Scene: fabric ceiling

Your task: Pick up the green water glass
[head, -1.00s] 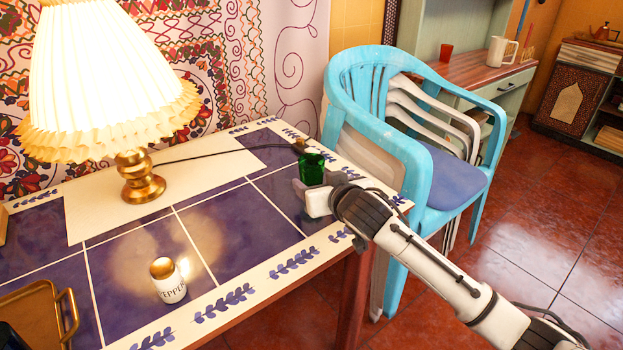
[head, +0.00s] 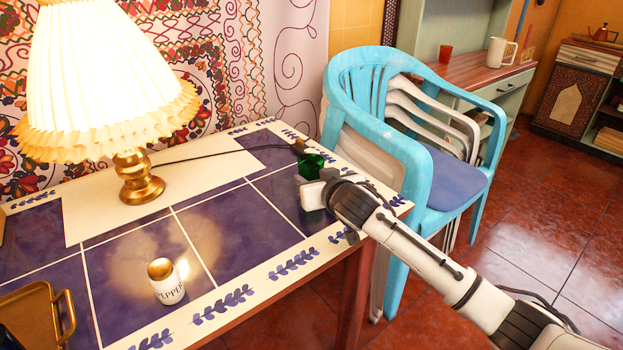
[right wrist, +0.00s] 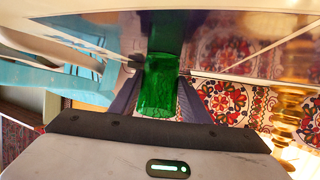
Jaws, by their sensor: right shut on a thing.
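The green water glass (head: 311,163) is at the far right corner of the tiled table, partly hidden behind my right gripper (head: 312,181). In the right wrist view the green glass (right wrist: 158,82) sits between the two dark fingers, one along each side. My right gripper is shut on it. I cannot tell whether the glass's base touches the table. My left gripper is not in view.
The table (head: 215,235) holds a lit lamp (head: 138,185) with a cord, a pepper shaker (head: 166,281) and a brown tray (head: 38,312). A blue chair (head: 418,165) stands close to the table's right edge. The table's middle is clear.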

